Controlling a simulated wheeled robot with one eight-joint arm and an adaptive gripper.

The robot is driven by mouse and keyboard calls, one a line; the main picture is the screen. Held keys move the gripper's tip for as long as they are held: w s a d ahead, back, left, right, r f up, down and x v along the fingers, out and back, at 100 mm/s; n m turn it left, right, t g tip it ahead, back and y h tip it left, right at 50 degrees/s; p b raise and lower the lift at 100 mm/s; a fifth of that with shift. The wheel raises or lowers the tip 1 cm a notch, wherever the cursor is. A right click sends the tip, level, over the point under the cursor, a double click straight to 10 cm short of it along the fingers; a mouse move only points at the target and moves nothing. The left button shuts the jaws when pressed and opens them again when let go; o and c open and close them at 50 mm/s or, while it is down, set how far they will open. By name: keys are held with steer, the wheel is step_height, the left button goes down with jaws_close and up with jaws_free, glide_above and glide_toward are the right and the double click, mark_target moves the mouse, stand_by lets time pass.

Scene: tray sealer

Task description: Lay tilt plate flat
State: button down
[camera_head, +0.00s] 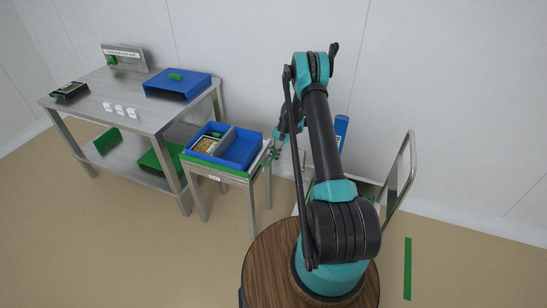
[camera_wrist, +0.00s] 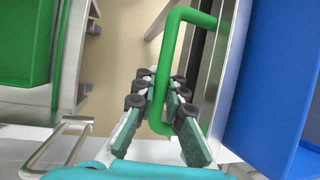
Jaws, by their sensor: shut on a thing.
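A green plate (camera_head: 213,171) shows as an edge under a divided blue tray (camera_head: 263,142) on the small metal stand. I cannot tell for sure how far the plate is tilted. A green bar handle (camera_wrist: 175,28) stands out beside the blue tray wall (camera_wrist: 268,80) in the wrist view. My gripper (camera_wrist: 160,88) is shut around the handle's long side, one finger on each side of it. In the head view my gripper (camera_head: 270,154) is at the right side of the stand, partly hidden by my arm.
A steel table (camera_head: 130,95) on the left carries a blue box (camera_head: 178,88), a black and green item (camera_head: 69,90) and small white pieces. A cart with a metal rail (camera_head: 409,160) stands right of my arm. A green box wall (camera_wrist: 22,45) is at the wrist view's left.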

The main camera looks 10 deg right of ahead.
steer(key=c, duration=1.6)
jaws_free()
steer(key=shift+d, duration=0.15)
steer(key=shift+r, duration=0.15)
steer(key=v, duration=1.2)
steer(key=shift+w, duration=0.1)
steer(key=s+a+r+n+t+h, duration=0.2)
steer(key=s+r+t, duration=0.2)
steer(key=s+r, duration=1.35)
steer(key=s+n+t, duration=0.1)
steer(key=s, duration=0.7)
steer(key=s+n+t+h, duration=0.1)
steer(key=s, duration=0.7)
steer(key=s+n+t+h, duration=0.1)
steer(key=s, duration=0.7)
steer(key=shift+s+d+n, duration=0.1)
steer(key=shift+d+n, duration=0.2)
steer(key=shift+d, duration=0.1)
